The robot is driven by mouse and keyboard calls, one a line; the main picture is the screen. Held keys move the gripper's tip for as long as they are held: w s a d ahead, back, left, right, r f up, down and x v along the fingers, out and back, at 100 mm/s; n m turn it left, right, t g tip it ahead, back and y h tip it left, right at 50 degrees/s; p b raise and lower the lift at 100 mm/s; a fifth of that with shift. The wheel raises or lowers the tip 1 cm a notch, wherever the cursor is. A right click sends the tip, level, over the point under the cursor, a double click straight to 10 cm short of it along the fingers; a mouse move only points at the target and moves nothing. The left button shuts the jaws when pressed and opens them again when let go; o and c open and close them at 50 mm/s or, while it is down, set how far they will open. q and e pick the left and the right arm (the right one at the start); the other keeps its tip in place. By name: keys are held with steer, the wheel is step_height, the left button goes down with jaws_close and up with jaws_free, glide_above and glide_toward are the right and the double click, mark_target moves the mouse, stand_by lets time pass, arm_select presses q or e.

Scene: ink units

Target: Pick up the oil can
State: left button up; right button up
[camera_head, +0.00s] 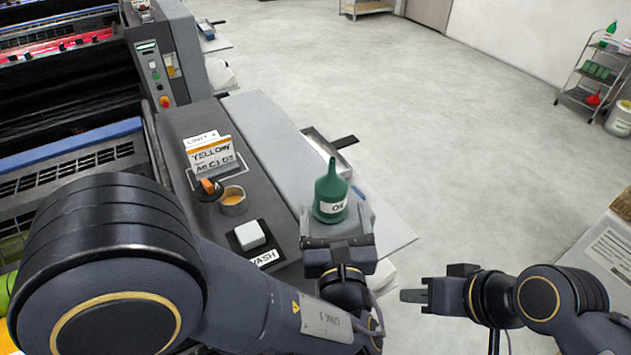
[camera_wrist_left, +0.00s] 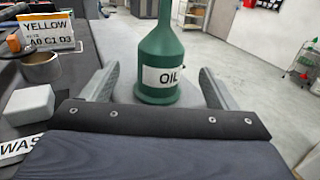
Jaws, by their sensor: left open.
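The oil can (camera_head: 330,190) is a green bottle with a narrow spout and a white OIL label, upright on the grey side shelf (camera_head: 265,125). My left gripper (camera_head: 336,228) is at the can, with its fingers apart. In the left wrist view the can (camera_wrist_left: 160,50) stands between the two open fingers (camera_wrist_left: 158,88), with a visible gap on each side. The can's spout tip is cut off there. My right gripper (camera_head: 415,296) is out to the right over the floor, away from the can; its finger gap cannot be made out.
A YELLOW sign (camera_head: 211,155), a tan cup (camera_head: 233,201) and a white block (camera_head: 249,235) by the WASH label stand left of the can. A tray with a black handle (camera_head: 335,150) lies behind it. Open floor lies to the right, with a wire rack (camera_head: 597,75) far off.

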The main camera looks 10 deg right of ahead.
mark_target(333, 201)
arm_select(q)
steer(key=shift+w+d+p, duration=0.1)
steer(key=shift+w+p, duration=0.2)
steer(key=shift+w, duration=0.95)
steer(key=shift+w+r, duration=0.15)
steer(key=shift+w, duration=0.2)
steer(key=w+p, duration=0.1)
steer(key=w, duration=0.1)
steer(key=w+p, duration=0.1)
steer(key=w, duration=0.1)
steer(key=shift+w+d, duration=0.2)
steer(key=shift+w, duration=0.4)
arm_select(e)
steer(key=r, duration=0.2)
steer(key=shift+w+a+r, duration=0.15)
steer(key=shift+w+r, duration=0.25)
arm_select(q)
steer(key=shift+c, duration=0.4)
steer(key=c, duration=1.2)
steer(key=shift+c, duration=0.2)
